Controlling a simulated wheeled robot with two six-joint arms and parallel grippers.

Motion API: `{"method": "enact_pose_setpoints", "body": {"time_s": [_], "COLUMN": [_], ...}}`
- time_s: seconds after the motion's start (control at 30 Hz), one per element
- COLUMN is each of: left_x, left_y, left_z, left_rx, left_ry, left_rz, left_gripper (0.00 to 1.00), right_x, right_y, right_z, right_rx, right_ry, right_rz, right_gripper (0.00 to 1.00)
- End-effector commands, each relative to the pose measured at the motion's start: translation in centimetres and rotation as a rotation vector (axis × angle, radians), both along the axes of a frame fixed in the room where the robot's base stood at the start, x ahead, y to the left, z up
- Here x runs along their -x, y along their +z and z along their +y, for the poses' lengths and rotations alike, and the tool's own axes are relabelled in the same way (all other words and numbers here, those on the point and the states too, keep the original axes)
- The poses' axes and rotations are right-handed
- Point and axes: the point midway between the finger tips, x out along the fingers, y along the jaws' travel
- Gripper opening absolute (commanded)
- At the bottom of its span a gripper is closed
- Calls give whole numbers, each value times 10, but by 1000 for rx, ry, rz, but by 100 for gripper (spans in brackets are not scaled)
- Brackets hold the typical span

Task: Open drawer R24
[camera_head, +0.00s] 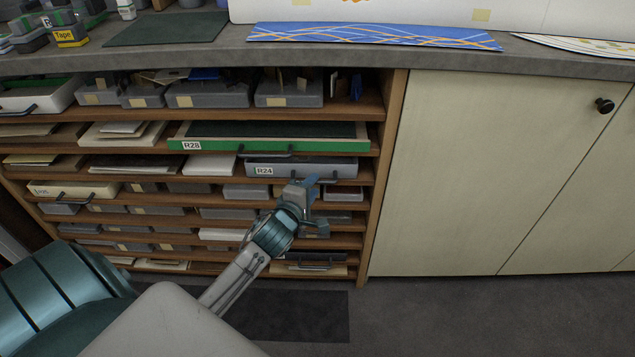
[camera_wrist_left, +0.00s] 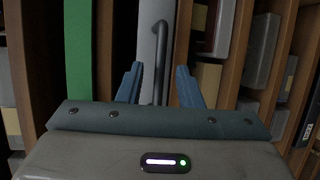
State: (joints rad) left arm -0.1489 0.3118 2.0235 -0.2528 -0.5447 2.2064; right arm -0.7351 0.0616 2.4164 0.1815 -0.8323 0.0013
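Drawer R24 (camera_head: 345,168) is a grey drawer front with a white label in the wooden shelf unit, just below the green drawer R28. Its dark bar handle runs along the front, and my left gripper is close to it in the head view. My left gripper (camera_head: 312,186) is just below and in front of the drawer, with blue fingers spread. In the left wrist view the grey drawer front (camera_wrist_left: 147,42) and its handle (camera_wrist_left: 159,48) show between the two open fingers (camera_wrist_left: 158,88). Contact with the handle cannot be told. My right gripper is not in view.
Green drawer R28 (camera_head: 230,144) with its own handle is directly above; it also shows as a green strip in the left wrist view (camera_wrist_left: 78,50). Neighbouring shelves hold grey boxes and papers. A cream cabinet (camera_head: 480,170) stands to the right. The grey worktop (camera_head: 190,55) overhangs above.

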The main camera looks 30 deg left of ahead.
Motion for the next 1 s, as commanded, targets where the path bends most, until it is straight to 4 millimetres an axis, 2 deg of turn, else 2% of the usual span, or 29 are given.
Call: {"method": "enact_pose_setpoints", "body": {"time_s": [0.1,0.2,0.57,0.73,0.77,1.0], "left_x": [-17,-26,-31,-31,-31,-31], "left_y": [-3,-5,-6,-6,-6,-6], "left_z": [2,4,4,5,5,4], "left_rx": [1,0,-1,-1,-1,-1], "left_ry": [1,0,0,0,0,0], "left_rz": [0,0,1,1,1,1], "left_gripper": [33,33,33,3,0,0], "right_x": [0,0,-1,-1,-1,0], "right_y": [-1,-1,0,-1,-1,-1], "right_z": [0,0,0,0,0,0], "right_rx": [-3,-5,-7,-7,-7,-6], "right_ry": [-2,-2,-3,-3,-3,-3], "right_rz": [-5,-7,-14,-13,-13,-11], "right_gripper": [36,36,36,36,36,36]}}
